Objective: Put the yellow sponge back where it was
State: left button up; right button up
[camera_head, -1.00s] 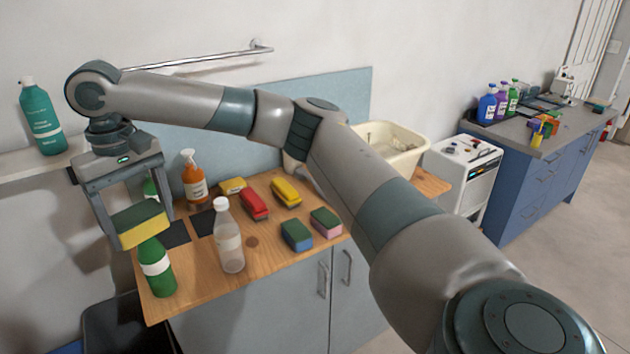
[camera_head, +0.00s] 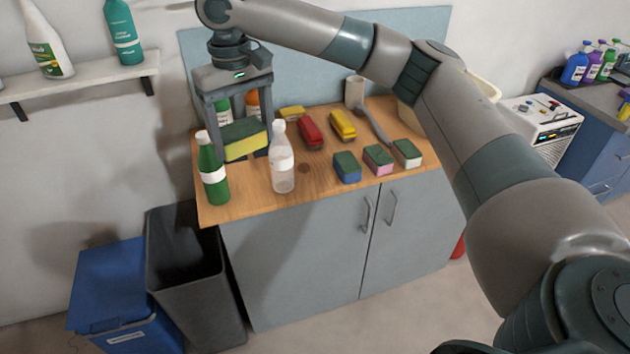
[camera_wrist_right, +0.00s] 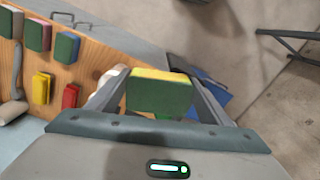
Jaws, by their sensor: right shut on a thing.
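The yellow sponge (camera_head: 246,147) has a green scouring top. My right gripper (camera_head: 243,138) is shut on it, with a finger at each end. It hangs over the left part of the wooden counter (camera_head: 240,197), between a green bottle (camera_head: 212,172) and a clear white-capped bottle (camera_head: 282,165). In the right wrist view the sponge (camera_wrist_right: 158,97) sits between the fingers, green face toward the camera. The counter under it is mostly hidden. My left gripper is not in view.
A blue sponge (camera_head: 347,172), a pink one (camera_head: 378,166) and a white one (camera_head: 407,158), all green-topped, line the front right. An orange bottle (camera_head: 252,105) stands behind the gripper. Bins (camera_head: 185,245) stand left below.

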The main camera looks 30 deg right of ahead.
jog(key=s+d+f+n, duration=0.2)
jog(key=d+f+n, duration=0.4)
jog(key=d, duration=0.4)
jog(key=s+d+f+n+p, duration=0.1)
jog(key=s+d+f+n, duration=0.1)
jog(key=d+f+n, duration=0.4)
jog(key=d+n, duration=0.2)
jog(key=d, duration=0.2)
jog(key=shift+s+d+f+n+p, duration=0.15)
jog(key=shift+s+f+n+p, duration=0.05)
jog(key=shift+s+n+p, duration=0.1)
jog(key=w+f+p, duration=0.1)
jog(key=w+f, duration=0.1)
jog(key=w, duration=0.1)
jog(key=w+d+f+p, duration=0.1)
jog(key=w+f, duration=0.1)
jog(key=w, duration=0.2)
jog(key=w+f+p, duration=0.1)
jog(key=w+f, duration=0.1)
jog(key=w, duration=0.1)
jog(key=shift+w+d+f, duration=0.15)
jog(key=shift+w+d, duration=0.15)
jog(key=shift+w+d+f+p, duration=0.1)
jog(key=shift+w+f+p, duration=0.25)
jog(key=shift+w, duration=0.05)
